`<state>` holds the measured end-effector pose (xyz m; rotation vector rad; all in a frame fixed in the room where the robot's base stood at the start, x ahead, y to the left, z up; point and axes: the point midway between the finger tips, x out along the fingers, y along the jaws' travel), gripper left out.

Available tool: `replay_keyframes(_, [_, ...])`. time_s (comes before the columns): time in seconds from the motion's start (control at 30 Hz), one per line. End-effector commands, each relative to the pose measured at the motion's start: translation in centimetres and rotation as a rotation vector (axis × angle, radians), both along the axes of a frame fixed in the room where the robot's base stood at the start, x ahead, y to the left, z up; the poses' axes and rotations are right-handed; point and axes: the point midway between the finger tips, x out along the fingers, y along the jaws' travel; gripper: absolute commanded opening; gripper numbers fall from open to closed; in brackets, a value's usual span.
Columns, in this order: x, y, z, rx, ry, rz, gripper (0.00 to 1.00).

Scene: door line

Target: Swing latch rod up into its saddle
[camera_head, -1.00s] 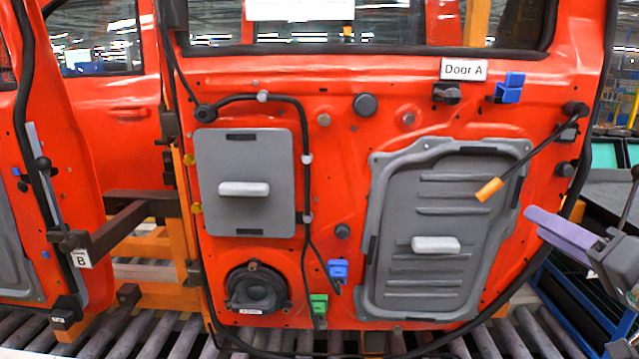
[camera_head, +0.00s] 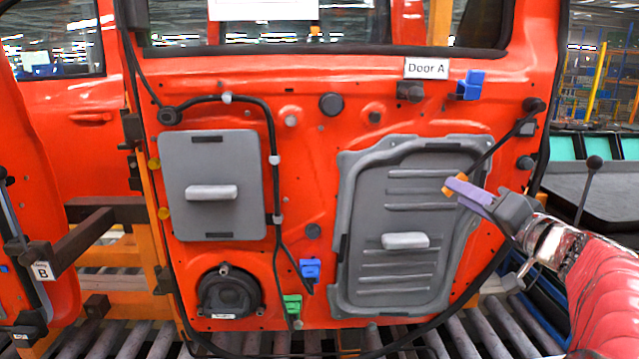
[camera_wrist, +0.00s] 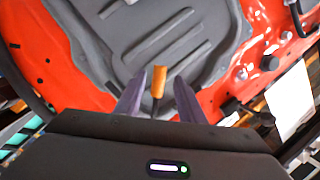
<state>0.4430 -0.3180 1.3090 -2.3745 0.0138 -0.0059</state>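The latch rod (camera_head: 494,146) is a thin black rod on Door A. It slants down and left from a black pivot (camera_head: 535,104) at the door's upper right edge to an orange end grip (camera_head: 448,190). My gripper (camera_head: 462,186), with purple fingers, is at this orange end. In the wrist view the orange grip (camera_wrist: 159,78) stands between the two spread fingers, with a gap visible on each side. A blue clip (camera_head: 470,85), possibly the saddle, sits up and left of the pivot, beside the Door A label. Its opening is too small to make out.
A grey ribbed panel (camera_head: 405,290) with a light handle (camera_head: 404,240) lies behind the rod and gripper. Black knobs (camera_head: 525,163) stick out near the door's right edge. A black lever (camera_head: 592,178) stands at the right. The door above the panel is mostly clear.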

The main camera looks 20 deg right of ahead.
Motion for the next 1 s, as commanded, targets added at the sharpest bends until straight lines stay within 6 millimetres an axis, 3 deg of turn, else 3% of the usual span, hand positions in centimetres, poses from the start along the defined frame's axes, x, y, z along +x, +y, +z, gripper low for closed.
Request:
replay_keyframes(0.2, [1.6,0.0,-0.1,0.000,0.001,0.000,0.36])
replay_keyframes(0.5, [1.7,0.0,0.0,0.000,0.001,-0.001,0.36])
replay_keyframes(1.0, [1.7,-0.1,0.0,0.000,0.001,-0.001,0.01])
